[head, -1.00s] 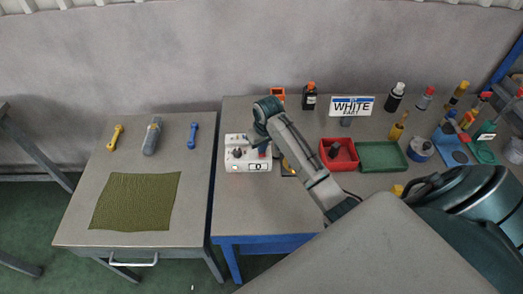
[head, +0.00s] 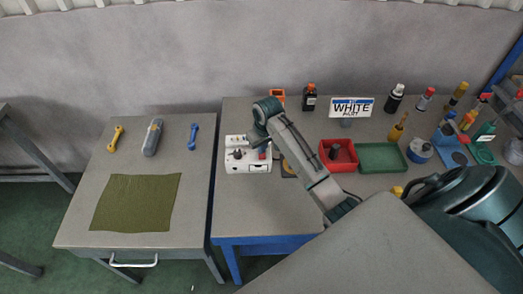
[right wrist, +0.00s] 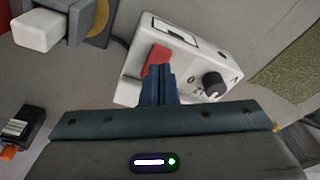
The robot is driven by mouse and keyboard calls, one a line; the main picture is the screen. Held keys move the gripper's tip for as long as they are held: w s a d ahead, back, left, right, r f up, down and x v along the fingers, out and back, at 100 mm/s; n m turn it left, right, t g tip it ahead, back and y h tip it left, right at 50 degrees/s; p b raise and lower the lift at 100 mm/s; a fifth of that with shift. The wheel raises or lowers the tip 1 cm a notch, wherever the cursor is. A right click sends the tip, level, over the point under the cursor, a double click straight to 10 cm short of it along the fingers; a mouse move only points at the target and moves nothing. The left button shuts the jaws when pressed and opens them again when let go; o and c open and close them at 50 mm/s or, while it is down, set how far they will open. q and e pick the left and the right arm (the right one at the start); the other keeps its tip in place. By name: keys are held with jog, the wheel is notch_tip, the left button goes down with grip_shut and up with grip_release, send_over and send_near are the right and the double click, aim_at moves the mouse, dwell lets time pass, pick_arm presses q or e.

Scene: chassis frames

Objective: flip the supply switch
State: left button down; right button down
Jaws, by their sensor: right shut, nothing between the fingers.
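The supply is a white box (head: 236,168) on the right-hand bench, with a black knob and a small display on its front. Its red switch (head: 263,156) shows beside the knob. In the right wrist view the box (right wrist: 133,88), the red switch (right wrist: 157,55) and the black knob (right wrist: 214,84) are close. My right gripper (right wrist: 158,72) is shut and empty, its fingertips overlapping the lower end of the switch in the picture; I cannot tell whether they touch. In the head view this gripper (head: 264,146) points down at the box. My left gripper is not in view.
A red tray (head: 325,163) and a green tray (head: 382,170) stand right of my arm. Bottles and tools crowd the bench's right side. A sign (head: 351,107) stands behind. The left table holds a green mat (head: 135,203) and several tools.

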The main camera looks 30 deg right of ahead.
aim_at(262, 156)
jog(key=shift+r, duration=2.75)
jog(key=shift+s, duration=0.1)
